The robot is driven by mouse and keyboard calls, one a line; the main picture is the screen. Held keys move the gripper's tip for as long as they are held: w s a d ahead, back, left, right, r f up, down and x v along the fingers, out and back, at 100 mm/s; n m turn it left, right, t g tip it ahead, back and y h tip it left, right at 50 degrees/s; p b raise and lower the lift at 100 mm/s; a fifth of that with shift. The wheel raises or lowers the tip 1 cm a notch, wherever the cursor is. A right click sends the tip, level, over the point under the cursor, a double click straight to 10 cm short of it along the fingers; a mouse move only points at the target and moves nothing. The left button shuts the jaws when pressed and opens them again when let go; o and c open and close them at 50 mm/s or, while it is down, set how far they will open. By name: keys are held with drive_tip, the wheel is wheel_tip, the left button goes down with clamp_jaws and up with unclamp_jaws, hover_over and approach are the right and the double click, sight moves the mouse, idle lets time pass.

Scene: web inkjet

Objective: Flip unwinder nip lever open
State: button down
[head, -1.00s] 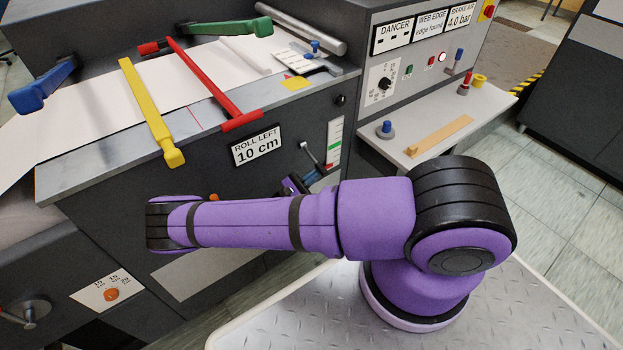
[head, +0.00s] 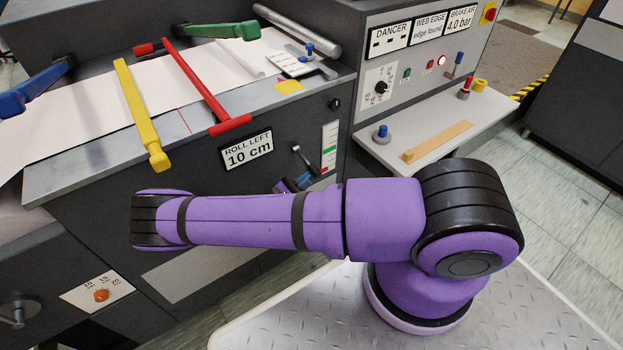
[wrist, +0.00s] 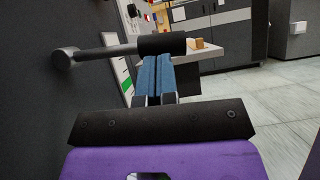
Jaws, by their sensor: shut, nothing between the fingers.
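A grey metal lever (head: 303,156) with a black grip sticks out of the machine's dark front, beside the coloured scale; I take it to be the nip lever. In the wrist view the lever (wrist: 105,51) runs from a round pivot on the wall at left to its black grip (wrist: 161,44), roughly level. My gripper (head: 313,177) has blue fingers pressed together and empty. In the wrist view the fingertips (wrist: 158,60) are right at the underside of the grip; I cannot tell whether they touch. My purple arm hides part of the machine front below.
A yellow arm (head: 140,115), red bar (head: 195,85), blue arm (head: 35,90) and green arm (head: 215,31) lie over the white web. A scale (head: 330,146) and a "ROLL LEFT 10 cm" sign (head: 247,150) are near the lever. A shelf (head: 440,128) stands to the right.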

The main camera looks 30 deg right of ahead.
drive_tip(key=shift+s+d+r+n+t+y, duration=0.1)
drive_tip(key=shift+r+n+t+y, duration=0.25)
drive_tip(key=shift+r+n+t, duration=1.25)
drive_tip(key=shift+s+r+n+t+y, duration=0.1)
drive_tip(key=shift+r+n+t+y, duration=0.5)
drive_tip(key=shift+n, duration=1.65)
drive_tip(key=shift+d+r+n+t+y, duration=0.15)
drive_tip(key=shift+r+n+t, duration=0.95)
drive_tip(key=shift+n+t, duration=0.65)
drive_tip(key=shift+a+g, duration=0.1)
drive_tip(key=shift+g, duration=0.15)
approach(308, 165)
drive_tip(key=s+a, duration=0.2)
drive_tip(key=s, duration=0.2)
drive_tip(key=shift+s+a+f, duration=0.15)
drive_tip(key=shift+s+a, duration=0.1)
drive_tip(key=shift+a, duration=0.15)
